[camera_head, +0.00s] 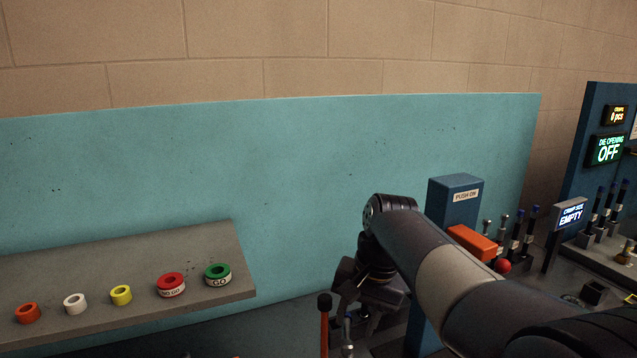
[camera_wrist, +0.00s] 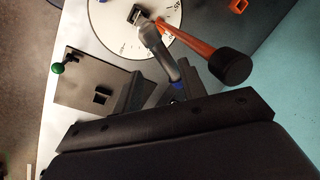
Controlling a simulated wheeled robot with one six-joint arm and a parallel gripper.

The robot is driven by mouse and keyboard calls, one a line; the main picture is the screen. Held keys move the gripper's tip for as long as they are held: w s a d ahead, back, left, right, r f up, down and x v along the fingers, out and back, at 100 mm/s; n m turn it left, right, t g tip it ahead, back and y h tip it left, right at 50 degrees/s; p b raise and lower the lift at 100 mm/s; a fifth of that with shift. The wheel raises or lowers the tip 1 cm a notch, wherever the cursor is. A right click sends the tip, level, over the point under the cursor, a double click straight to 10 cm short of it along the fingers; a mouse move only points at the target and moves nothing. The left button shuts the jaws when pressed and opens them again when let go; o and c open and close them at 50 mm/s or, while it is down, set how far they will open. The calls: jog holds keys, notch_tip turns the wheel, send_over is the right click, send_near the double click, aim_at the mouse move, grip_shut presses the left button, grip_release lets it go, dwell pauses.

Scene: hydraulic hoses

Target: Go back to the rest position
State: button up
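My arm reaches in from the lower right in the head view, and my gripper (camera_head: 368,292) hangs below its dark wrist joint in front of the teal panel. It is dark and partly hidden, and its fingers are not clear. I cannot tell whether the gripper touches these.
A grey shelf (camera_head: 120,262) at left holds several coloured rings. A blue "PUSH ON" post (camera_head: 455,222) with an orange block (camera_head: 472,241) stands close to my arm. An orange-shafted lever (camera_head: 325,325) stands near my gripper. Control panels with levers and screens (camera_head: 607,150) are at right.

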jog(key=shift+w+a+f+n+p, duration=0.15)
jog(key=shift+a+f+n+p, duration=0.2)
jog(key=shift+n+p, duration=0.3)
jog(key=shift+a+n+g+p, duration=0.3)
jog(key=shift+n+g, duration=0.1)
jog(key=shift+n, duration=0.55)
jog(key=shift+d+f, duration=0.1)
